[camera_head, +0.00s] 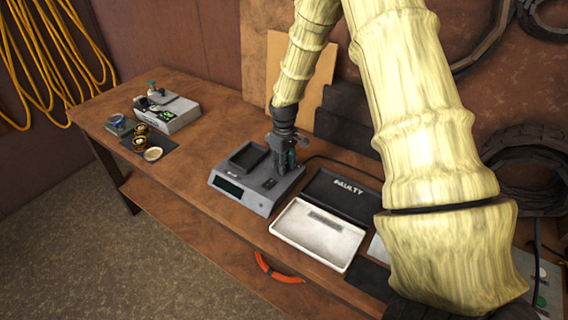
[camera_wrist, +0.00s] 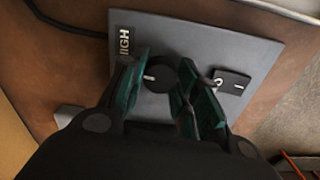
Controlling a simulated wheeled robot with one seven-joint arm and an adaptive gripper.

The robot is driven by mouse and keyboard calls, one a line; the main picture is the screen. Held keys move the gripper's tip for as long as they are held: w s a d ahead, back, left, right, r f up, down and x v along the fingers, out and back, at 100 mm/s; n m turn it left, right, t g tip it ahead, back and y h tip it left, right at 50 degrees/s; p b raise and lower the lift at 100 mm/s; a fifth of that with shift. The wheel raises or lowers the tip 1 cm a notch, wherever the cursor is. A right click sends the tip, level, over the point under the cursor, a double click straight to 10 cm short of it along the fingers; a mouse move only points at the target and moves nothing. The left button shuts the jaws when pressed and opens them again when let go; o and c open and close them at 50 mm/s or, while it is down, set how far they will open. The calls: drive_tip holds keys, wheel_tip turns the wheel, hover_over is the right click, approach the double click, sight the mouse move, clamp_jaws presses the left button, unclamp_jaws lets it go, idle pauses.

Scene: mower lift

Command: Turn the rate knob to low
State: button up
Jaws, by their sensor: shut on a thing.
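The grey device (camera_head: 228,187) stands on the bench, with a dark display on its front and a dark square tray on top. My gripper (camera_head: 284,158) points down over its right rear part. In the wrist view my gripper (camera_wrist: 162,72) has its green-padded fingers shut on the round black rate knob (camera_wrist: 160,76). The knob's white mark points to the left in that view, toward one finger. A HIGH label (camera_wrist: 123,41) is printed on the panel up and left of the knob. No low label can be seen; the fingers hide part of the panel.
A small switch plate (camera_wrist: 232,81) sits right of the knob in the wrist view. A black FAULTY tray (camera_head: 349,205) and a white tray (camera_head: 318,233) lie right of the device. Another device (camera_head: 178,120) stands at the bench's far left. Bare bench (camera_head: 195,150) lies between the devices.

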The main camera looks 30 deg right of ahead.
drive_tip(key=shift+w+r+n, duration=0.1)
drive_tip(key=shift+n, duration=0.5)
drive_tip(key=o, duration=1)
wheel_tip(320, 180, up, 12)
drive_tip(key=shift+d+f, duration=0.1)
idle(0.7)
